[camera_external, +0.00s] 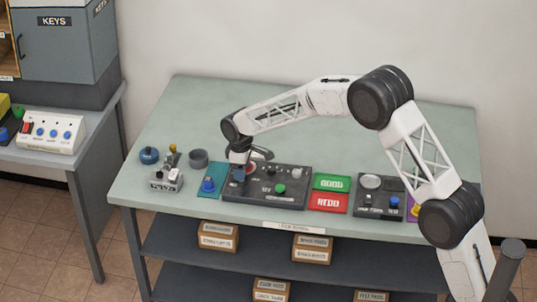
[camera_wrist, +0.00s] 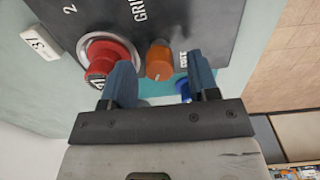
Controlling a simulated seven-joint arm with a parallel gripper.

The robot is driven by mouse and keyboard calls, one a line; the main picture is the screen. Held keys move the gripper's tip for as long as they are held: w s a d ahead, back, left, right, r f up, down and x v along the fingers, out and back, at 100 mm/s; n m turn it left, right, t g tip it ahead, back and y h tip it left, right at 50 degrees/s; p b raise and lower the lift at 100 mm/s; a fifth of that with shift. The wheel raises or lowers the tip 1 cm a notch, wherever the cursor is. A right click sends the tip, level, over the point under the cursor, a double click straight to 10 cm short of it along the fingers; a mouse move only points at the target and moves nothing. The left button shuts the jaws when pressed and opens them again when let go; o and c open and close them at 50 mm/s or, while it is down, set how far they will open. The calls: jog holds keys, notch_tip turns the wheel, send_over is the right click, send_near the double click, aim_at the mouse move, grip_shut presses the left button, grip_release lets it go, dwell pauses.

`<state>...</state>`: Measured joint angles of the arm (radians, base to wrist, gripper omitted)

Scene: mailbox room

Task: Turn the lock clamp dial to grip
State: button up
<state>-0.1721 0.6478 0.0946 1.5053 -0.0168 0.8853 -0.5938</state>
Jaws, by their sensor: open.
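A dark control panel (camera_external: 262,197) lies on the table below my gripper. In the wrist view the panel (camera_wrist: 190,22) carries a partly visible label starting "GRI" and a "2". An orange knob (camera_wrist: 159,60) sits near that label, and a red round knob (camera_wrist: 105,60) with lettering on its face is left of it. I cannot tell for certain which is the lock clamp dial. My gripper (camera_wrist: 160,66) is open, with the orange knob showing between its fingertips; contact cannot be told. The left finger partly overlaps the red knob. In the external view my gripper (camera_external: 239,166) covers the panel's left end.
A blue button (camera_external: 208,184) on a teal plate is left of the panel. Green (camera_external: 332,183) and red (camera_external: 329,202) label blocks, then another dark panel (camera_external: 378,208), are to the right. A grey block with levers (camera_external: 167,181) and a blue round object (camera_external: 149,156) are at the left.

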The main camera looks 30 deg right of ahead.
jog(key=shift+f, duration=0.15)
jog(key=c, duration=0.9)
jog(key=shift+c, duration=0.2)
jog(key=shift+m, duration=0.6)
jog(key=m, duration=1.1)
jog(key=shift+m, duration=0.3)
